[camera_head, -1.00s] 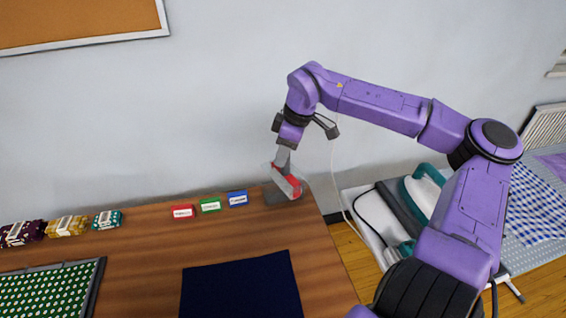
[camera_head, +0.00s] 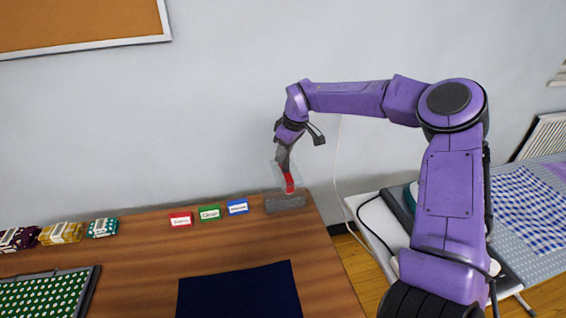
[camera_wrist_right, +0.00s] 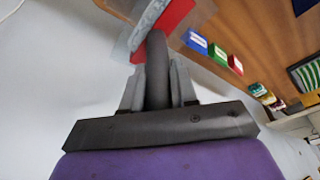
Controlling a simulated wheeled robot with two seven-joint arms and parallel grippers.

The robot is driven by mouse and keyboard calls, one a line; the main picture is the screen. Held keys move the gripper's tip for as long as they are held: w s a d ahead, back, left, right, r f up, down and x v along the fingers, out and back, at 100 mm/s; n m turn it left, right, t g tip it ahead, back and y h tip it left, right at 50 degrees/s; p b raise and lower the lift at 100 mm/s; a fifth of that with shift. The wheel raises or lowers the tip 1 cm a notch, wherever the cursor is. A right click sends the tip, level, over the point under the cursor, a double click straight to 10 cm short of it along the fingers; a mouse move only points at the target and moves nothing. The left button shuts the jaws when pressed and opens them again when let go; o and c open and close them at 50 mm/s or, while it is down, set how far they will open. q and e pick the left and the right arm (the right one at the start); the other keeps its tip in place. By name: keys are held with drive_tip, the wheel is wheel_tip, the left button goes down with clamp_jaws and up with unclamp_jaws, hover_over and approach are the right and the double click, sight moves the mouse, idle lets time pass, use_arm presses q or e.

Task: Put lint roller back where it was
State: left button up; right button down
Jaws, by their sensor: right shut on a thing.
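The lint roller has a red part (camera_head: 289,183), a clear cover and a dark grey handle. My right gripper (camera_head: 283,152) is shut on its handle, above the red end. The roller hangs almost upright over a grey holder (camera_head: 286,204) at the table's back right corner. I cannot tell whether its lower end touches the holder. In the right wrist view the handle (camera_wrist_right: 157,72) stands between the fingers of the gripper (camera_wrist_right: 157,88), with the red part (camera_wrist_right: 172,20) beyond. My left gripper is not in view.
Red (camera_head: 181,219), green (camera_head: 209,213) and blue (camera_head: 237,207) labels stand left of the holder. A dark cloth (camera_head: 240,292) lies in front. Fabric bundles (camera_head: 62,233) and a green patterned tray (camera_head: 40,298) are at left. The wall is close behind; an ironing board (camera_head: 530,215) is at right.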

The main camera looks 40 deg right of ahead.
sight(283, 166)
drive_tip(key=f, duration=0.1)
drive_tip(key=w+d+f, duration=0.1)
drive_tip(key=w+f, duration=0.1)
drive_tip(key=shift+d+p, duration=0.3)
drive_tip(key=shift+p, duration=0.05)
wheel_tip(283, 166, down, 2)
drive_tip(key=shift+a+f, duration=0.1)
drive_tip(key=shift+f, duration=0.45)
drive_tip(key=shift+f+b, duration=0.45)
drive_tip(key=shift+b, duration=0.05)
drive_tip(key=shift+s, duration=0.1)
drive_tip(key=c, duration=1.1)
unclamp_jaws()
drive_tip(key=shift+f, duration=0.1)
drive_tip(key=shift+o, duration=1.1)
drive_tip(key=shift+f, duration=0.1)
wheel_tip(283, 166, up, 2)
drive_tip(key=shift+r+p, duration=0.25)
drive_tip(key=shift+p, duration=0.95)
drive_tip(key=shift+r+b, duration=0.6)
drive_tip(key=shift+b, duration=0.2)
drive_tip(key=b+v, duration=0.1)
drive_tip(key=v, duration=0.8)
drive_tip(key=shift+s+r, duration=0.3)
drive_tip(key=shift+s, duration=0.05)
drive_tip(key=shift+w, duration=0.1)
